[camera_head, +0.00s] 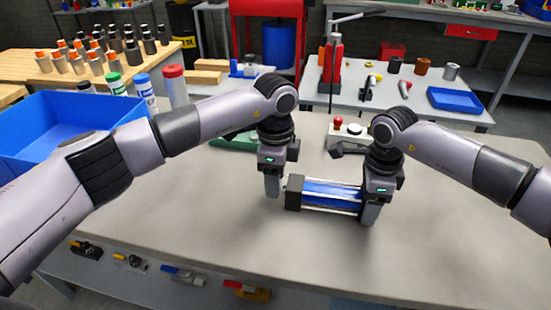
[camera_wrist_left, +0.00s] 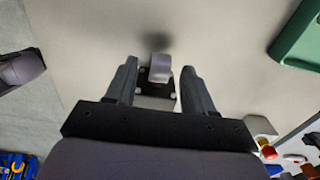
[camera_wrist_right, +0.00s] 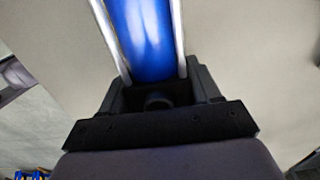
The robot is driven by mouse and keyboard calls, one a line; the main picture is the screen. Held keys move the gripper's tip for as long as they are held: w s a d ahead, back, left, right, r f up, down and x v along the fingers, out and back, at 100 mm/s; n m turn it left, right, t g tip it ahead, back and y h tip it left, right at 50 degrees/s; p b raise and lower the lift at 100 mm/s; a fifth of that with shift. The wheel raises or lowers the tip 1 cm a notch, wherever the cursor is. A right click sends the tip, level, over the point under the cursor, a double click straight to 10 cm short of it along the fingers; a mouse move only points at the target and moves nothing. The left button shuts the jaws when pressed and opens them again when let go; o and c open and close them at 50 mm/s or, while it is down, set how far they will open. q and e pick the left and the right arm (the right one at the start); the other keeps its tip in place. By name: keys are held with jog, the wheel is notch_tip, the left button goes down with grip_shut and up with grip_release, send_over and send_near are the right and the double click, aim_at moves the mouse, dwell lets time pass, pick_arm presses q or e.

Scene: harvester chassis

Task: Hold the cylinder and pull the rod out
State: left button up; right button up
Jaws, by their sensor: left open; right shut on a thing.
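A cylinder (camera_head: 330,194) with a blue barrel, silver tie rods and black end blocks lies level over the grey table. My right gripper (camera_head: 370,212) is shut on its right end; the blue barrel (camera_wrist_right: 140,35) runs away from the fingers in the right wrist view. The silver rod end (camera_wrist_left: 160,68) sticks out of the black left end block in the left wrist view. My left gripper (camera_wrist_left: 160,85) is open, with a finger on each side of the rod end and gaps visible. In the head view my left gripper (camera_head: 272,185) hides most of the rod.
The front of the table (camera_head: 190,225) is clear. A blue bin (camera_head: 75,115) stands at the left. Several coloured-capped bottles stand at the back left.

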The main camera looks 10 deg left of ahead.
pick_arm(q)
jog(key=shift+f, duration=0.8)
grip_shut()
